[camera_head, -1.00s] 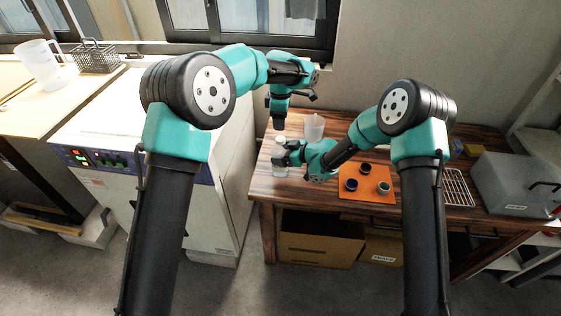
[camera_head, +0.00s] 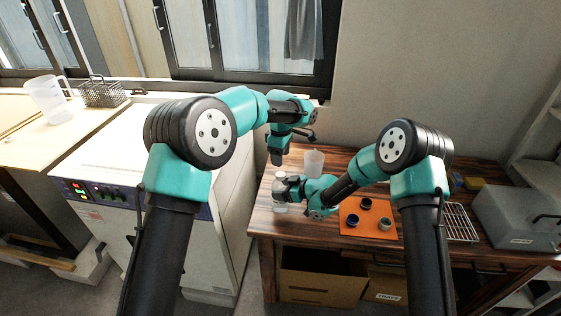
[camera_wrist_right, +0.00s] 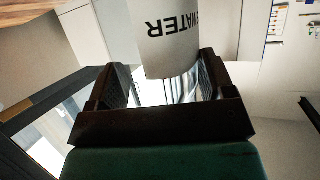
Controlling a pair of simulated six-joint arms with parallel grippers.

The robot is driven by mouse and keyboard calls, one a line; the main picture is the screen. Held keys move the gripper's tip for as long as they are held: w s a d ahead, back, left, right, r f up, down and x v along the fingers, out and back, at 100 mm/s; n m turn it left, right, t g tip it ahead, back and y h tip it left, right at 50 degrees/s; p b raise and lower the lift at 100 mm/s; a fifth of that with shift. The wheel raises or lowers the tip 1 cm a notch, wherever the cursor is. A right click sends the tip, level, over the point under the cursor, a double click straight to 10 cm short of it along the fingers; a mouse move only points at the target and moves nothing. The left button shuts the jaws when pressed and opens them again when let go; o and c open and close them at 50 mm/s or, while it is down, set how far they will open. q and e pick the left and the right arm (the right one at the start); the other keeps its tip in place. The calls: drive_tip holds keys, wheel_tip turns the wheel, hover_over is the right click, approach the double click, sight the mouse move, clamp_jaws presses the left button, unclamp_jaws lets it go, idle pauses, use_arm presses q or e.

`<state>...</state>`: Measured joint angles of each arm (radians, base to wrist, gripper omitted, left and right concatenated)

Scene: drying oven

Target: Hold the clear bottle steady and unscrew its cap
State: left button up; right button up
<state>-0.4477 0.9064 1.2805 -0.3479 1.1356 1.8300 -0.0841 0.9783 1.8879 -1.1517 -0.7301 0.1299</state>
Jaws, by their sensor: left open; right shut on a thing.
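The clear bottle (camera_head: 281,207) stands upright near the left end of the wooden table, with a pale top. My right gripper (camera_head: 280,190) is shut around its body from the right side. In the right wrist view, the bottle's white label (camera_wrist_right: 178,40), with the letters WATER, and clear wall show between the two jaws of my right gripper (camera_wrist_right: 160,90). My left gripper (camera_head: 277,162) points down just above the bottle's top, its jaws open. The fingertips are small and dark there, and I cannot tell whether they touch the cap.
A translucent beaker (camera_head: 313,162) stands close behind the bottle to the right. An orange mat (camera_head: 350,204) with several small dark-topped containers lies right of it. A wire rack (camera_head: 459,219) and a grey box (camera_head: 515,210) are farther right. The white oven (camera_head: 120,160) stands left of the table.

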use_arm(q)
drive_tip(key=m, duration=1.1)
drive_tip(key=shift+m, duration=0.3)
drive_tip(key=m, duration=2.5)
drive_tip(key=shift+m, duration=0.3)
drive_tip(key=m, duration=0.5)
